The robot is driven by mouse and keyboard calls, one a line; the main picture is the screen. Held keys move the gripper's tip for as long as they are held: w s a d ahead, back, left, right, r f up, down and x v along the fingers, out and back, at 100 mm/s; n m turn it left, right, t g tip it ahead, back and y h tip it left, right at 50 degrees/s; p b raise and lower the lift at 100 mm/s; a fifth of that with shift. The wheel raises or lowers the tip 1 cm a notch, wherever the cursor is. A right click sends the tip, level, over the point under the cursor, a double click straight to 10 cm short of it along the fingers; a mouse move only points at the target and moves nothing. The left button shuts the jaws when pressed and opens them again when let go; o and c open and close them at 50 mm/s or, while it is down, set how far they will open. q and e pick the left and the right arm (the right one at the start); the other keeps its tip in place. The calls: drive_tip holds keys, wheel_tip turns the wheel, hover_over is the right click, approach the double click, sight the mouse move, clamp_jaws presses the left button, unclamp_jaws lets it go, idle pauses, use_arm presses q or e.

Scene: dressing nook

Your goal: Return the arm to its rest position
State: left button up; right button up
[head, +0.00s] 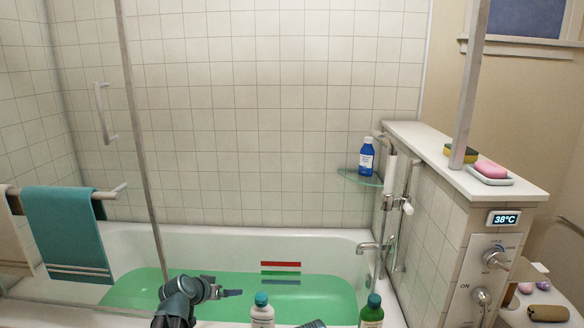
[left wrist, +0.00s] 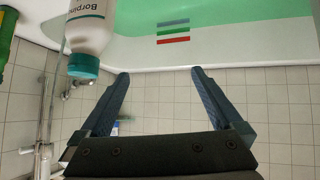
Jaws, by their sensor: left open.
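My left arm comes up from the bottom of the head view, and its gripper (head: 232,293) points right over the tub, seen edge-on. In the left wrist view the two fingers of this gripper (left wrist: 158,73) are spread wide with nothing between them. A white bottle with a teal cap (left wrist: 89,30) shows beside the fingers there, apart from them. The same bottle (head: 262,316) stands at the bottom of the head view, to the right of the gripper.
A green bottle (head: 372,314) stands farther right. The bathtub (head: 240,240) holds green water (head: 310,297). A blue bottle (head: 366,157) sits on a glass corner shelf (head: 360,179). A glass-screen post (head: 140,130) and teal towel (head: 66,232) are at left; a ledge (head: 440,158) is at right.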

use_arm(q)
drive_tip(key=s+d+f+n+g+y, duration=0.15)
drive_tip(key=s+f+g, duration=0.25)
drive_tip(key=s, duration=0.7)
drive_tip(key=s+d+f+n+g+y, duration=0.15)
drive_tip(key=s+f+g, duration=0.3)
drive_tip(key=s, duration=0.75)
drive_tip(key=s+d+f+m+g+y+b, duration=0.1)
drive_tip(key=s+d+f+m+b, duration=0.15)
drive_tip(key=d+f+b, duration=0.45)
drive_tip(key=s+d+f+m+y+b, duration=0.1)
drive_tip(key=s+d+f+m+b, duration=0.15)
drive_tip(key=d+f+b, duration=0.5)
wheel_tip(320, 180, up, 37)
drive_tip(key=a+n+p, duration=0.1)
drive_tip(key=a+p, duration=0.1)
drive_tip(key=p, duration=3.4)
drive_tip(key=shift+s+a, duration=0.2)
drive_tip(key=shift+a, duration=0.2)
